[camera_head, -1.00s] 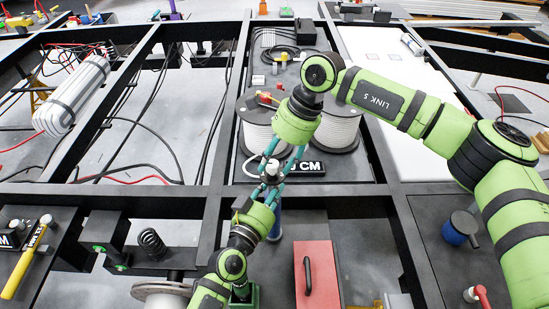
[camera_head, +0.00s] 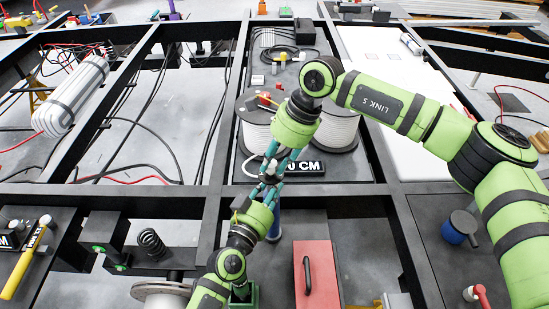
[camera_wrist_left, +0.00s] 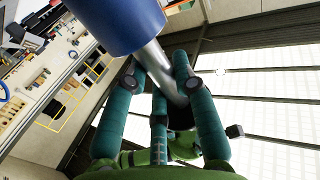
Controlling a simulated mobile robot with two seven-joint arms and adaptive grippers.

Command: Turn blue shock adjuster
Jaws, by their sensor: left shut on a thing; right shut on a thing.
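The blue shock adjuster shows as a blue cylinder (camera_head: 275,228) behind my left gripper, with its upper end hidden among the fingers. In the left wrist view it is a large blue body (camera_wrist_left: 120,20) with a silver rod (camera_wrist_left: 158,62) that runs down between the teal fingers to a dark end. My left gripper (camera_head: 266,187) comes from below and is shut on the shock's rod end. My right gripper (camera_head: 276,170) comes from above and is shut on its top end. The two sets of fingertips meet closely, so the exact contact is hidden.
Black chassis beams (camera_head: 213,185) surround the spot. Two white cable spools (camera_head: 338,132) and a black CM-marked block (camera_head: 305,167) lie just behind. A red panel with a black handle (camera_head: 316,270) and a black coil spring (camera_head: 151,242) are nearer. A blue pot (camera_head: 456,230) stands right.

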